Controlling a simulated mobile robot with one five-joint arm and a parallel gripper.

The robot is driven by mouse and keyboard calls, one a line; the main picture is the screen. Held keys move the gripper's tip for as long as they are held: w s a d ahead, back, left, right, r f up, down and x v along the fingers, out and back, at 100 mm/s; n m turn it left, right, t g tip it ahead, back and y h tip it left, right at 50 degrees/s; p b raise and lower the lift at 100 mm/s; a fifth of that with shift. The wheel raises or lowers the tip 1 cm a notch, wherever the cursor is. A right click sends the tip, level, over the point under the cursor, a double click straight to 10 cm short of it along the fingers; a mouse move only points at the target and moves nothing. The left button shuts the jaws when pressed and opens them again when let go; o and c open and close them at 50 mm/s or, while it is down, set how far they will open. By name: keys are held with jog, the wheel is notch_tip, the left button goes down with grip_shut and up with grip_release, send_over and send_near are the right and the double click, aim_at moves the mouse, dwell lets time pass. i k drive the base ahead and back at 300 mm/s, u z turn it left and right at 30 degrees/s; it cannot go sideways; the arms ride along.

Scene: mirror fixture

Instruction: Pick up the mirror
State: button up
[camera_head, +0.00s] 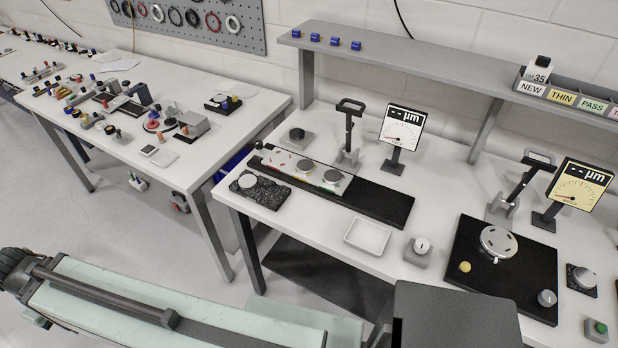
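Nothing is clearly marked as the mirror, and several round discs could be it. A pale disc (248,181) lies on a speckled black block at the near left of the middle bench. Two greyish discs, a left one (305,166) and a right one (332,177), sit on a light plate on a long black rail. A larger silvery disc (498,241) with dark marks lies on a black base plate (470,284) at the right. My gripper is not in view.
Two dial gauges (403,128) (578,186) stand on the bench beside upright stands. A shallow white tray (367,237) lies empty near the front edge. A shelf (430,72) overhangs the back. The left table (215,150) is cluttered with small parts.

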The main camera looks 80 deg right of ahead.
aim_at(332, 176)
jog(key=z, duration=2.7)
jog(key=k, duration=1.1)
jog(key=u, duration=0.15)
